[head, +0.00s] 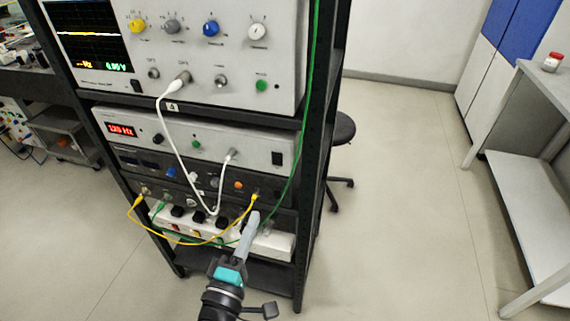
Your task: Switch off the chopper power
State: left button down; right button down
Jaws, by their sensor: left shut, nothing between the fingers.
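The chopper controller is most likely the light grey unit (215,138) on the rack's middle level. Its red display (121,130) is lit with a reading in Hz. A black rocker switch (277,158) sits at the right end of its front; its position is too small to tell. My left gripper (253,217) is shut and empty. In the picture it is below the rocker switch, in front of the power strip and apart from the switch. My right gripper is out of view.
An oscilloscope (200,60) stands above, and a dark unit (185,175) below. A white power strip (273,244) with plugs lies lower. White (178,140), yellow (190,241) and green (303,120) cables hang across the front.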

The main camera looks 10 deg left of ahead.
pick_arm(q)
jog(key=shift+r, duration=0.45)
send_near(276, 158)
jog(key=w, duration=0.6)
jog(key=shift+w+d+r, duration=0.15)
jog(key=shift+w+r, duration=0.2)
jog(key=shift+w, duration=0.05)
